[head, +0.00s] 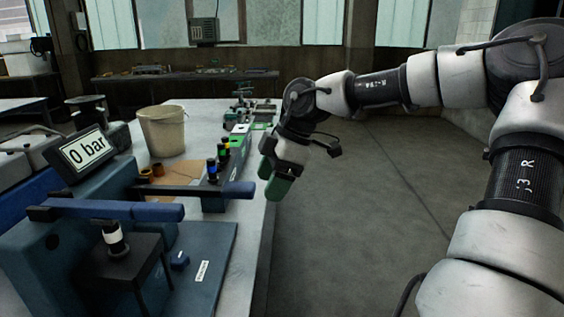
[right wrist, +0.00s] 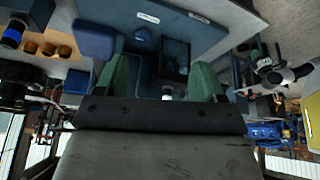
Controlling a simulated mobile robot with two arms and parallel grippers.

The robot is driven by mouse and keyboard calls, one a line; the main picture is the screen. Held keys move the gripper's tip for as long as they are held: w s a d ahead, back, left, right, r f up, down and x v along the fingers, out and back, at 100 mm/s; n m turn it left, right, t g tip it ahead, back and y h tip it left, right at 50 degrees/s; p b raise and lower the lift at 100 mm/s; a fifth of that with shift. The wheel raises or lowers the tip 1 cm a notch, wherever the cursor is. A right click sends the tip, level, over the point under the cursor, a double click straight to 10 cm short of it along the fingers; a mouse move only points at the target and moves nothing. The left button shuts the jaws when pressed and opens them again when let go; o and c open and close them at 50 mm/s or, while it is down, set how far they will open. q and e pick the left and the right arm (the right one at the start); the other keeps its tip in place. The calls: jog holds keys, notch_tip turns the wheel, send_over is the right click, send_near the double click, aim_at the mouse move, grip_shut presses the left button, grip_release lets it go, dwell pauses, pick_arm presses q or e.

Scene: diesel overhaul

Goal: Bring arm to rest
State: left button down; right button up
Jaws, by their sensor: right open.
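My right arm (head: 380,88) comes in from the right in the head view and bends down at the wrist. My right gripper (head: 272,181) has green fingers that point down beside the right edge of the workbench, near the end of a blue lever. In the right wrist view its two green fingers (right wrist: 163,82) stand wide apart. No object shows held between them; blue equipment lies beyond them. My left gripper is not in the head view.
A blue test stand with a "0 bar" display (head: 84,149) and blue-gripped levers (head: 206,190) stands on the workbench (head: 258,215). A beige bucket (head: 162,131) and a rack of colored parts (head: 222,165) stand behind. The floor (head: 350,230) to the right is clear.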

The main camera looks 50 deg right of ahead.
jog(key=shift+s+d+r+m, duration=0.1)
jog(key=shift+d+m, duration=0.1)
jog(key=shift+m, duration=0.1)
dwell(0.4)
